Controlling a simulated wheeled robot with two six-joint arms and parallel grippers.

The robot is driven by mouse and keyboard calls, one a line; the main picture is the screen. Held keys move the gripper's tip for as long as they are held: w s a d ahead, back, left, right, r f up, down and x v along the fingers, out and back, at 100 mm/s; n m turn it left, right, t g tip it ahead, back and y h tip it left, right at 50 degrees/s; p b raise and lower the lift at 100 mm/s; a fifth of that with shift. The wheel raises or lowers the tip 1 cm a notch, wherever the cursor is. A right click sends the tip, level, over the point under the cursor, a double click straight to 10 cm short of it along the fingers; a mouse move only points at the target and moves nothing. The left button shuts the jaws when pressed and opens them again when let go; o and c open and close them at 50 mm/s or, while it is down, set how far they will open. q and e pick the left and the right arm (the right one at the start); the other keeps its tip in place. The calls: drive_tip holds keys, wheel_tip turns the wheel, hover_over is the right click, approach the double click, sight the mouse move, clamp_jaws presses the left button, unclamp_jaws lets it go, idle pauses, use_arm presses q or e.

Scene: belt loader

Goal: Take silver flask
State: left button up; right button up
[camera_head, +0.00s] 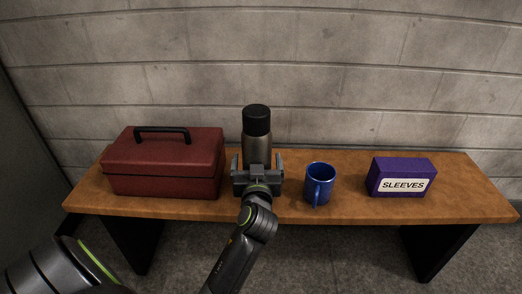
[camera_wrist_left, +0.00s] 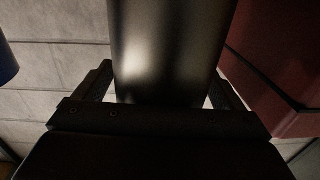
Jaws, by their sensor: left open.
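The silver flask (camera_head: 257,149), with a black cap, stands upright on the wooden bench. My left gripper (camera_head: 257,162) is open in front of its lower part, with one finger to each side. In the left wrist view the flask's metal body (camera_wrist_left: 168,50) fills the space between the fingers of my left gripper (camera_wrist_left: 163,75). I cannot tell whether either finger touches it. The flask's base is hidden behind the gripper. My right gripper is not in view.
On the bench (camera_head: 345,212), a red toolbox (camera_head: 165,168) stands close left of the flask. A blue mug (camera_head: 320,180) is close to the right. A purple box marked SLEEVES (camera_head: 401,176) is further right. A block wall (camera_head: 350,70) rises behind.

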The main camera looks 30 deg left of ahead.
use_arm(q)
drive_tip(key=shift+s+r, duration=0.1)
drive_tip(key=shift+c, duration=0.7)
drive_tip(key=shift+r, duration=0.1)
drive_tip(key=c, duration=1.3)
